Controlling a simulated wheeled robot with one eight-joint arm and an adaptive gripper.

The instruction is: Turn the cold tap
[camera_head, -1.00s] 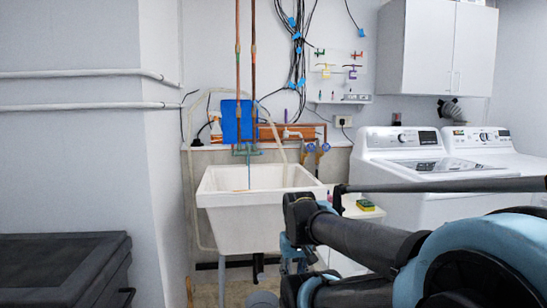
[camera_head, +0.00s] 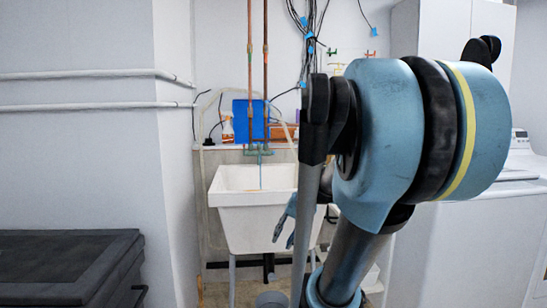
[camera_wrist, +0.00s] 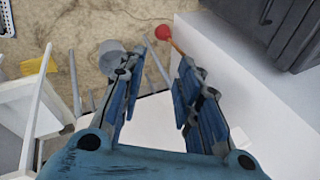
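The green-blue tap (camera_head: 258,150) stands at the back rim of the white utility sink (camera_head: 250,216) in the head view. A thin blue strand hangs from it into the basin. The tap is small, and I cannot tell which handle is the cold one. My gripper (camera_head: 284,236) hangs fingers down in front of the sink's right side, below its rim and apart from the tap. In the wrist view my gripper (camera_wrist: 153,68) is open, with nothing between its fingers, and points toward the floor. The tap is not visible in the wrist view.
A blue panel (camera_head: 249,121), an orange spray bottle (camera_head: 228,128) and copper pipes stand behind the sink. A dark chest (camera_head: 65,262) is at left. A grey bucket (camera_head: 271,299) is on the floor. A red plunger (camera_wrist: 163,33) shows in the wrist view. My arm hides much of the right side.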

